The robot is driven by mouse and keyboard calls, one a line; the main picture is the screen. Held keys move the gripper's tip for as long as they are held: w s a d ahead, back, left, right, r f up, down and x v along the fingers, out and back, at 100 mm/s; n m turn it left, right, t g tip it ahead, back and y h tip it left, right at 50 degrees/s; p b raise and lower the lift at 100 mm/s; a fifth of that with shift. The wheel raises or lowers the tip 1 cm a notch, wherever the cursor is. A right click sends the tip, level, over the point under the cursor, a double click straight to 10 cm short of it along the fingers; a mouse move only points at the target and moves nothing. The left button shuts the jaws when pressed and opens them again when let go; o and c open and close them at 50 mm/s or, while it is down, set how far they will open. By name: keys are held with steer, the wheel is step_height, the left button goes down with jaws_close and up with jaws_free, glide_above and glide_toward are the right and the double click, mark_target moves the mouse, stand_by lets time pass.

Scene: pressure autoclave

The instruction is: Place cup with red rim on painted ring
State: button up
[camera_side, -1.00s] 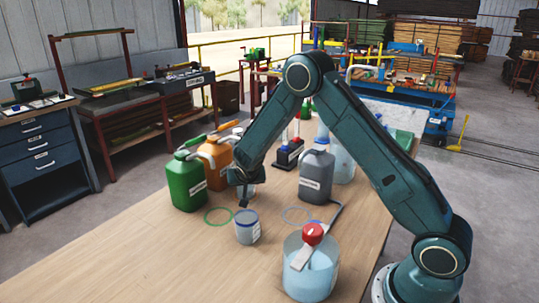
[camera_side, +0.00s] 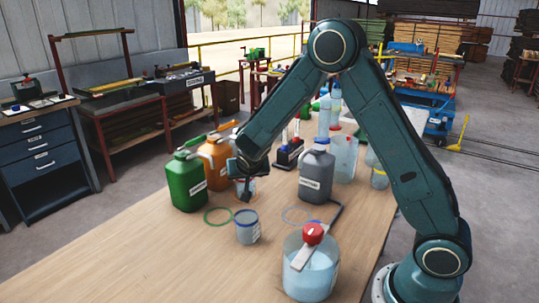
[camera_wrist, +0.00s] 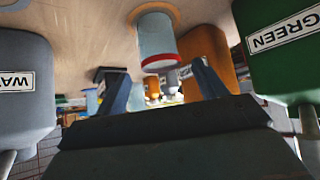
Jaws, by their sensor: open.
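The cup with the red rim (camera_wrist: 157,40) is a pale translucent cup. In the wrist view, which is upside down, it stands upright on the table with its base at an orange painted ring (camera_wrist: 176,14). In the side view the cup (camera_side: 250,187) is partly hidden behind my gripper (camera_side: 245,195). My gripper, also in the wrist view (camera_wrist: 162,88), is open, and its fingers are apart with the cup ahead of the gap.
A cup with a blue rim (camera_side: 247,232) stands in front of my gripper. Green (camera_side: 187,182) and orange (camera_side: 215,157) jugs stand close on the left, a grey jug (camera_side: 316,178) on the right. A large container with a red knob (camera_side: 310,270) stands at front right.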

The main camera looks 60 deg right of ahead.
steer(key=shift+v, duration=1.7)
steer(key=shift+s+r, duration=0.1)
steer(key=s+a+r+n+y, duration=0.3)
steer(key=s+a+r+y, duration=0.15)
steer(key=s+r, duration=0.85)
steer(key=s+a+r+n+y, duration=0.1)
steer(key=s+a+n, duration=0.1)
steer(key=s, duration=0.7)
steer(key=s+a+r+n+y, duration=0.1)
steer(key=s+a+n, duration=0.2)
steer(key=s, duration=0.6)
steer(key=shift+a+n+g, duration=0.2)
steer(key=shift+n+g, duration=0.2)
steer(key=shift+n, duration=0.1)
